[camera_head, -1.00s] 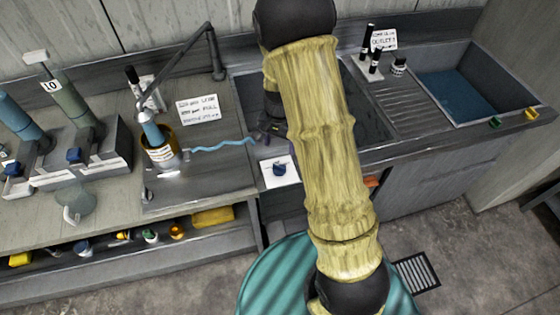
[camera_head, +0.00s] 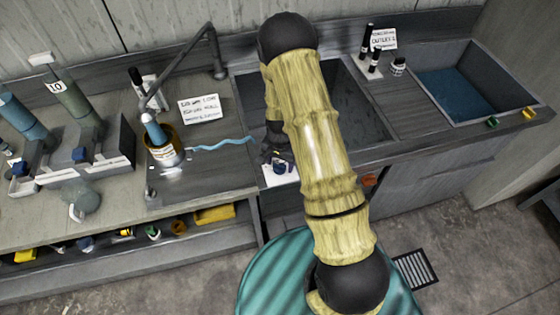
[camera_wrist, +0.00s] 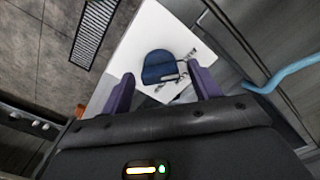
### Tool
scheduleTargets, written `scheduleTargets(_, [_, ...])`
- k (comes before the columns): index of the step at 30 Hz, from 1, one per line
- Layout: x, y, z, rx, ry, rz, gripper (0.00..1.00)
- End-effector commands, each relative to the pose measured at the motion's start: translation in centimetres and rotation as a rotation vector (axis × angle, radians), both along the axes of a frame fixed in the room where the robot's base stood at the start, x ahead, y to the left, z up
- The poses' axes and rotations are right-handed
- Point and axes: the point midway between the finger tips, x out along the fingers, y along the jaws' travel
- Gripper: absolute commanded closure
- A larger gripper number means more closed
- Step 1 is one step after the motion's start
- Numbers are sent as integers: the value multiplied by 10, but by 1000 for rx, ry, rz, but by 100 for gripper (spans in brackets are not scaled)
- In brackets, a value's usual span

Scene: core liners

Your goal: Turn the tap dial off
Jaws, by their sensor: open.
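The tap dial is a dark blue knob (camera_head: 279,168) on a white plate (camera_head: 270,180) at the front edge of the counter, below the sink. In the wrist view the blue knob (camera_wrist: 160,66) with a pale pointer sits on the white plate (camera_wrist: 140,38), ahead of my fingertips and between their lines. My gripper (camera_head: 277,158) is open, close above the dial and partly covering it in the head view. I cannot tell whether a finger touches the knob.
A wavy blue tube (camera_head: 222,145) runs from an orange-rimmed container (camera_head: 163,145) toward the dial, and shows beside the plate in the wrist view (camera_wrist: 285,75). The sink basin (camera_head: 345,110) lies behind my arm. A floor grate (camera_head: 415,269) is at lower right.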

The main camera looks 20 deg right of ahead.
Motion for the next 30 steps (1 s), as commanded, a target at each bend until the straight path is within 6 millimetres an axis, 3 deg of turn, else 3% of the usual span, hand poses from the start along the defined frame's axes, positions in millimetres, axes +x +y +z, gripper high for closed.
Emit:
scheduleTargets(4, [0,0,0,0,0,0,42])
scheduleTargets(10, [0,0,0,0,0,0,81])
scheduleTargets(20, [0,0,0,-1,-1,-20,83])
scheduleTargets(30, [1,0,0,-2,-4,-168,83])
